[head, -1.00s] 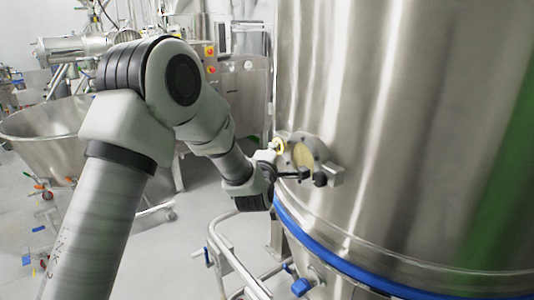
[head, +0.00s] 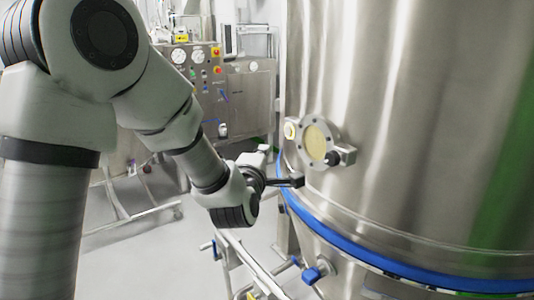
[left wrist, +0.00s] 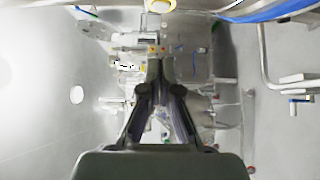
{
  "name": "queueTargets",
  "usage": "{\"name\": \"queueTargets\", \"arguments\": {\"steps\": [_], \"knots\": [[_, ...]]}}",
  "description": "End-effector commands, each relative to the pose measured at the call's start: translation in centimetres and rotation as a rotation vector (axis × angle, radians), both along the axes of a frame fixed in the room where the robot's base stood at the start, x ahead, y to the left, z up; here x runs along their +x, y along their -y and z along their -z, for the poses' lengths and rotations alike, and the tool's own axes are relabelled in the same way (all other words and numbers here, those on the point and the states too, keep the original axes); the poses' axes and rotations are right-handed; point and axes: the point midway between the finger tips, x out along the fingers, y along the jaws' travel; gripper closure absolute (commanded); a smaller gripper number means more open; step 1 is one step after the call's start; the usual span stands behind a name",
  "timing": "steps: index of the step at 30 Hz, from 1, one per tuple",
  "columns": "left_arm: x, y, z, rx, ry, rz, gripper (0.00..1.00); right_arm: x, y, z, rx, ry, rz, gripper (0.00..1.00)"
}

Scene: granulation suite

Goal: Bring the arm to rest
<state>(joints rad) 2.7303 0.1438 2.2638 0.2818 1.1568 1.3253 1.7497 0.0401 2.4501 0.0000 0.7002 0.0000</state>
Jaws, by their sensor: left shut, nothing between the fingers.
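My left arm comes in from the left in the head view. Its gripper (head: 287,181) is shut and empty, a little left of and below the round sight port (head: 317,142) on the big steel vessel (head: 400,110). From this view I cannot tell how wide the gap to the vessel wall is. In the left wrist view the two fingers (left wrist: 158,70) meet at their tips, with nothing between them. My right gripper is in neither view.
A blue band (head: 350,248) rings the lower vessel, with a blue-handled valve (head: 317,273) beneath it. A tubular rail (head: 240,262) stands below my gripper. A control panel (head: 193,65) with gauges and buttons is behind.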

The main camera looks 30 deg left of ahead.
Motion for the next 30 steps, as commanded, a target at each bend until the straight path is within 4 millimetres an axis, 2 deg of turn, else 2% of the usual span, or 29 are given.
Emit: {"name": "queueTargets", "arguments": {"steps": [18, 20, 23, 25, 26, 28, 30], "knots": [[0.0, 0.0, 0.0, 0.000, -0.001, -0.001, 1.00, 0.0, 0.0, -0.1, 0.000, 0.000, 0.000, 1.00], [0.1, 0.0, 0.5, 0.000, -0.010, -0.001, 1.00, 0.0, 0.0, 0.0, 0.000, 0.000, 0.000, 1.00], [0.3, 0.1, 3.8, 0.002, -0.070, 0.000, 1.00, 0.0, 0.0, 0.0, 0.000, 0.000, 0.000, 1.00], [0.4, 0.2, 8.3, 0.007, -0.154, 0.004, 1.00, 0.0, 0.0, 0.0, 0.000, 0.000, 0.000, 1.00], [0.2, 0.3, 10.7, 0.010, -0.200, 0.006, 1.00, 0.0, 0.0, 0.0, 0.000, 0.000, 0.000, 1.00], [-0.8, 0.8, 16.9, 0.020, -0.321, 0.019, 1.00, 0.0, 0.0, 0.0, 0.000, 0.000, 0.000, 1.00], [-2.7, 1.5, 23.0, 0.031, -0.455, 0.046, 1.00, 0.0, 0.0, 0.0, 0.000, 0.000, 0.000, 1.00]]}}
